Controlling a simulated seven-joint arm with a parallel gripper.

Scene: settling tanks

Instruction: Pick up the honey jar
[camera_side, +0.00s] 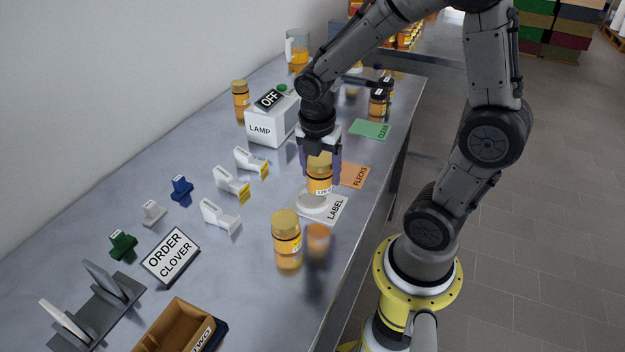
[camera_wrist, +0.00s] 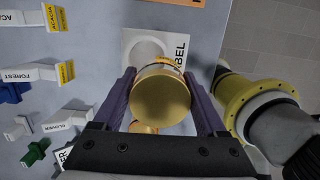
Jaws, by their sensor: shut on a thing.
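A honey jar (camera_side: 319,183) with a gold lid and amber body is between the fingers of my gripper (camera_side: 320,160), above the white LABEL mat (camera_side: 333,209) with its round pale disc. In the wrist view the jar's gold lid (camera_wrist: 160,97) fills the space between the two purple fingers of my gripper (camera_wrist: 162,92). My gripper is shut on this jar. The jar is upright; whether its base touches the disc I cannot tell. Another gold-lidded honey jar (camera_side: 287,240) stands on the table nearer the camera.
A LAMP box (camera_side: 265,125) with an OFF sign stands behind, with a jar (camera_side: 241,100) beside it. Orange FLECKS (camera_side: 356,175) and green CLEAR (camera_side: 370,129) mats lie along the right edge. Label stamps, an ORDER CLOVER sign (camera_side: 170,256) and a brown tray (camera_side: 172,325) occupy the left and front.

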